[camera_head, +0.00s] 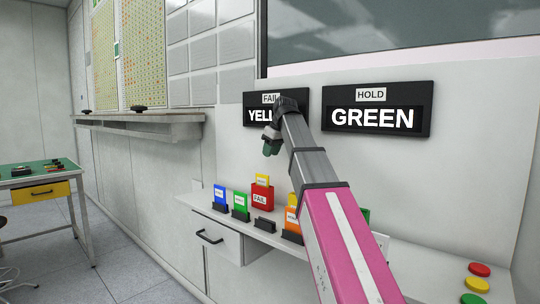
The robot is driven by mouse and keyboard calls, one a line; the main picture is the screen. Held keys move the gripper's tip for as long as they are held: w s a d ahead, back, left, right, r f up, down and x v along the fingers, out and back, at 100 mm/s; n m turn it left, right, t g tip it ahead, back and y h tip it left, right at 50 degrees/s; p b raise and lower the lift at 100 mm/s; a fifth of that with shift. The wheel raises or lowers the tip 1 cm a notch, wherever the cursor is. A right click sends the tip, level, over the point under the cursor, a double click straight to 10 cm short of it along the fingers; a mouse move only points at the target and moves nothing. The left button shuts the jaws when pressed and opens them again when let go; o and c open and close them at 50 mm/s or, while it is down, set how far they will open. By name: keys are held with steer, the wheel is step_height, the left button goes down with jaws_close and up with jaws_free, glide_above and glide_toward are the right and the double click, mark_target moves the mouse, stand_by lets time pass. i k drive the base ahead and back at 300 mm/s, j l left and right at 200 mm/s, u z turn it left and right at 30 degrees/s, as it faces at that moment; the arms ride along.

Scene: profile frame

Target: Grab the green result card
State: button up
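A small green card (240,202) with a white label stands upright in a black holder (241,215) on the white counter, near its left end. Another green piece (364,214) shows just right of my arm; the arm hides most of it, so I cannot tell what it is. My gripper (271,143) is in the air in front of the wall signs, above and to the right of the left green card and apart from it. It is small and dark here, and its fingers cannot be made out clearly.
A blue card (219,195), a red FAIL holder (261,198) with a yellow card, an empty-looking black holder (264,225) and an orange holder (291,226) share the counter. Colored buttons (478,284) are at lower right.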

mark_target(241, 199)
steer(key=k+j, duration=0.35)
steer(key=j, duration=0.2)
steer(key=k+j, duration=0.35)
steer(key=j, duration=0.15)
